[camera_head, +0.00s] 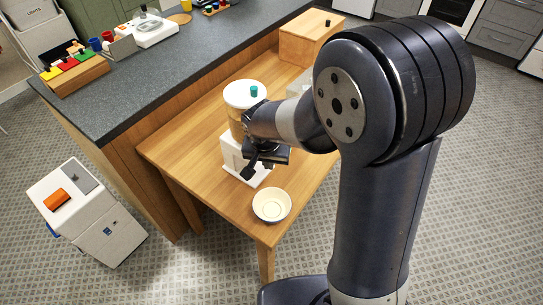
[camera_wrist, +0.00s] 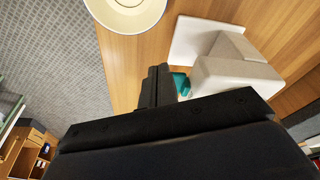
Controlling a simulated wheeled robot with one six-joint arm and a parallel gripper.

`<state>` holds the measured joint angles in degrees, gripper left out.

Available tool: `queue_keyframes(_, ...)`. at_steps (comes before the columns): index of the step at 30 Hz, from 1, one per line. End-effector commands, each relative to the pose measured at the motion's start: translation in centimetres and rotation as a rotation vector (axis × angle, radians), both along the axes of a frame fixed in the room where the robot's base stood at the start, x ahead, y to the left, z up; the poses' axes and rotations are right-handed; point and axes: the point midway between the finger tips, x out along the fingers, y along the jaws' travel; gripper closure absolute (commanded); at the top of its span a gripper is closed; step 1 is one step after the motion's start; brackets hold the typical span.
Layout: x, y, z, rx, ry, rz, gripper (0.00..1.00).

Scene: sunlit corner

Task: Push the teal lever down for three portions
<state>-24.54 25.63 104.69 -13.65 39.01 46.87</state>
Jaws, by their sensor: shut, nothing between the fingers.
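A dispenser stands on the wooden table, with a white lid (camera_head: 241,97), a teal knob (camera_head: 254,91), an amber container and a white body (camera_head: 230,150). In the wrist view the white body (camera_wrist: 235,78) is at the right. The teal lever (camera_wrist: 181,84) shows just right of my fingers, partly hidden by them; I cannot tell whether they touch. In the head view my gripper hides the lever. My gripper (camera_head: 248,172) is shut and empty in front of the dispenser; it also shows in the wrist view (camera_wrist: 158,72). A cream bowl (camera_head: 272,205) sits apart from the dispenser, nearer the table's front corner.
A wooden box (camera_head: 309,38) stands at the table's far end. A dark counter (camera_head: 190,60) runs behind the table, with colored blocks, cups and a scale-like white device. A white bin (camera_head: 88,213) stands on the floor at left. Bare tabletop (camera_head: 190,150) lies left of the dispenser.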

Motion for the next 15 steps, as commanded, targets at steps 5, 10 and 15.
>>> queue_keyframes(5,-0.6,0.2,2.5,0.002,-0.006,0.002,1.00)
queue_keyframes(10,-1.3,0.4,5.6,0.003,-0.005,0.001,1.00)
queue_keyframes(15,-2.1,0.5,8.3,0.001,-0.002,0.000,1.00)
